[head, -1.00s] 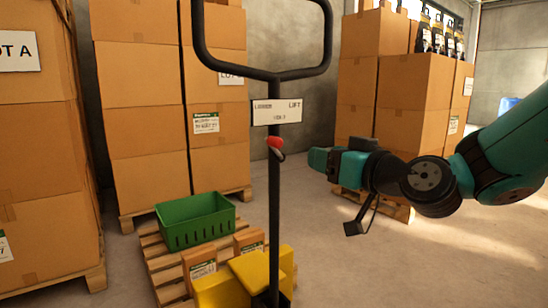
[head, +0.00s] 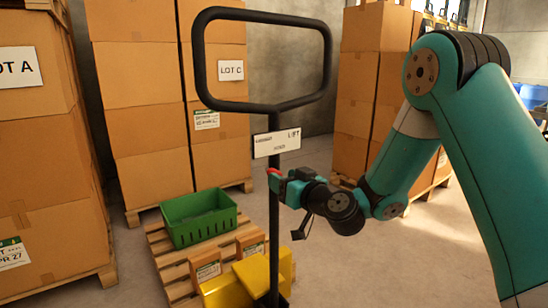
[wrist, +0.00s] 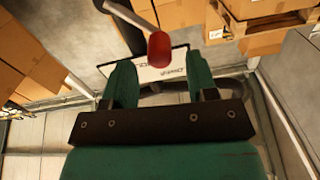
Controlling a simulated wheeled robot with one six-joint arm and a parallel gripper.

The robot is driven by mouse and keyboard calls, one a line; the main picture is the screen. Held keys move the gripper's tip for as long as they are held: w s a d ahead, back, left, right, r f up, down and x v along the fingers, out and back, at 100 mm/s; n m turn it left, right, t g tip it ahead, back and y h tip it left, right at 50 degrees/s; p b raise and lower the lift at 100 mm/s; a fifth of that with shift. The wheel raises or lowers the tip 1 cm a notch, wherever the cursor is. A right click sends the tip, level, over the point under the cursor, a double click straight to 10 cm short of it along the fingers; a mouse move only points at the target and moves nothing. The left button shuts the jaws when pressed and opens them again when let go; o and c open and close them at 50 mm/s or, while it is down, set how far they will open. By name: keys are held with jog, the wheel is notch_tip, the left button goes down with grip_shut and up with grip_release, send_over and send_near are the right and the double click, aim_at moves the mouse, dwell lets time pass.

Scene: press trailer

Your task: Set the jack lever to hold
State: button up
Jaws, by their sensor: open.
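The jack lever is a pale rod with a red knob; in the wrist view the knob (wrist: 158,47) lies between the tips of my open fingers. The rod (wrist: 128,15) runs up and left from it. In the head view the knob (head: 273,171) is mostly hidden behind my gripper (head: 276,181), at the black jack handle (head: 274,215). The white plate (head: 277,142) above it reads LIFT at right; its other words are blurred. It shows upside down in the wrist view (wrist: 150,73). I cannot tell which setting the lever is in, or any finger contact.
The yellow jack body (head: 250,281) stands by a wooden pallet (head: 165,262) with a green crate (head: 199,238) and small boxes. Stacked cartons (head: 139,104) stand behind and at left, more (head: 362,85) at right. Bare floor (head: 420,260) lies at right.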

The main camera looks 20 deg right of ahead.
jog(key=shift+p+x, duration=0.95)
jog(key=shift+x, duration=1.25)
jog(key=shift+c, duration=0.5)
grip_shut()
